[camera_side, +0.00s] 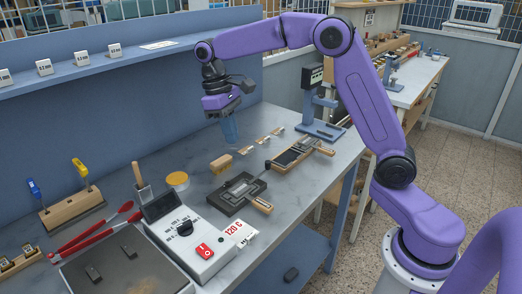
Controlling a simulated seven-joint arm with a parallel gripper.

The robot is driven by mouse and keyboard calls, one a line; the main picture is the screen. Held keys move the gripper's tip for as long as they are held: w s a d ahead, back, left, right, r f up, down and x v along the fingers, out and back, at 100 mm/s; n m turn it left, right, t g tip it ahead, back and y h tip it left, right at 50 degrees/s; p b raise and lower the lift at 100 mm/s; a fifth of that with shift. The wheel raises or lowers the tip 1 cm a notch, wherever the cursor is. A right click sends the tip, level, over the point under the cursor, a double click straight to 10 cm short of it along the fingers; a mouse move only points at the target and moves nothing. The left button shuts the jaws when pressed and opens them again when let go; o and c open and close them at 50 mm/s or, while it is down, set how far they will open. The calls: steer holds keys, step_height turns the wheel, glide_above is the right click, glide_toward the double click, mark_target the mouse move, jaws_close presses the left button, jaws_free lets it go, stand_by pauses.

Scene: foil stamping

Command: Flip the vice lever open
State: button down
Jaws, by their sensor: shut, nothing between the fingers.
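A dark grey metal block with a recessed top, which looks like the vice (226,197), lies on the grey bench in the side view. A small lever with a black knob (268,164) stands up at its far right corner. How far the lever is turned is too small to tell. A short wooden handle (262,205) sticks out at the block's right. My gripper (230,140) is shut and empty, its blue fingers pointing down above the rear of the bench. It is behind the vice and apart from the lever.
A wooden brush-like block (220,164) sits between my gripper and the vice. A wooden tray with dark inserts (284,168) lies right of the lever. A white heater control box (190,243) is at front left. A blue stand (318,130) rises at the bench's far end.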

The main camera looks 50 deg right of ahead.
steer(key=w+d+f+m+g, duration=0.1)
steer(key=w+d+f+m, duration=0.1)
steer(key=w+d, duration=0.3)
steer(key=w+d+f+m+g+y, duration=0.1)
steer(key=w+d+m, duration=0.2)
steer(key=d, duration=0.7)
steer(key=shift+w+d+f, duration=0.3)
steer(key=shift+w+f, duration=0.1)
steer(key=shift+w, duration=0.55)
steer(key=shift+f, duration=0.1)
steer(key=x, duration=0.9)
steer(key=shift+s+a+f, duration=0.1)
steer(key=shift+a+f, duration=0.1)
steer(key=shift+f, duration=0.05)
steer(key=shift+s+f, duration=0.15)
steer(key=shift+s, duration=0.2)
steer(key=shift+s+a, duration=0.2)
steer(key=shift+s, duration=0.65)
steer(key=shift+s+a, duration=0.15)
steer(key=shift+s, duration=0.65)
